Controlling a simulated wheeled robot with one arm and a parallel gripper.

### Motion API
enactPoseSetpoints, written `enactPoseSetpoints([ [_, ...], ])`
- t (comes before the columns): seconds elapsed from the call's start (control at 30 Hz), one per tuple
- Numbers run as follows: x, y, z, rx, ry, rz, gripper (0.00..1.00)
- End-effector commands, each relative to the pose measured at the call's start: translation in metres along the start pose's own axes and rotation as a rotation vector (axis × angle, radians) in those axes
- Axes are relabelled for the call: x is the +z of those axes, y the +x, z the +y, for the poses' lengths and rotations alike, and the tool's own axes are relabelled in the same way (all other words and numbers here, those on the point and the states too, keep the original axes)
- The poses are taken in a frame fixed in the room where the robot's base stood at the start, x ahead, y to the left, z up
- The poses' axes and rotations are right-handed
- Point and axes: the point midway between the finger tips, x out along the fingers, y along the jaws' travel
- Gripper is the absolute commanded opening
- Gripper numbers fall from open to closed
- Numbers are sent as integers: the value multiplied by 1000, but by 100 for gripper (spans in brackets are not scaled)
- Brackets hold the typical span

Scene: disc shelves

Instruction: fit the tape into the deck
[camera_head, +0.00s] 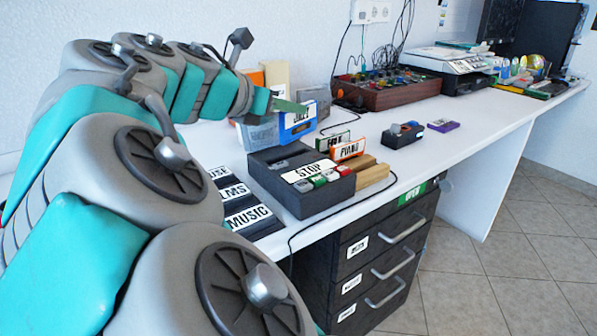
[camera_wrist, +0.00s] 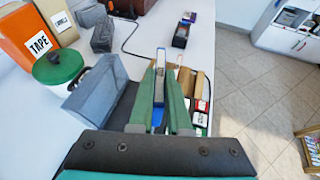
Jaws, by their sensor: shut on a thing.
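The tape, a blue-edged cassette (camera_head: 298,121) with a white label, is held upright in my gripper (camera_head: 289,107). In the wrist view my gripper (camera_wrist: 165,98) has its green fingers shut on the cassette (camera_wrist: 159,85), which shows edge-on between them. The deck (camera_head: 272,181) is a dark grey box with a STOP label and coloured buttons on the desk. Its grey, see-through lid (camera_head: 257,134) appears to stand open, also in the wrist view (camera_wrist: 97,98). The tape is above the deck's back part, apart from it as far as I can tell. The fingers hide much of the deck's opening.
Other tapes, one an orange PIANO tape (camera_head: 347,150), stand in a wooden rack (camera_head: 374,175) right of the deck. Labelled dark plates (camera_head: 250,216) lie to its left. An orange TAPE box (camera_wrist: 36,45) and a green round object (camera_wrist: 58,68) stand behind. A black cable crosses the desk.

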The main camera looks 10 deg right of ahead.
Motion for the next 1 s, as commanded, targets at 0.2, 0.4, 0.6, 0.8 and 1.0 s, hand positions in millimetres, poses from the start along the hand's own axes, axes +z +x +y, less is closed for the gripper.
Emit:
enactPoseSetpoints([
  [0.2,16,-4,14,-83,32,-5,0],
  [0.4,19,-6,29,-173,71,-5,0],
  [0.6,14,-6,35,-220,92,-1,0],
  [0.8,-8,3,33,-234,91,-2,0],
  [1.0,-46,18,35,-228,94,0,0],
])
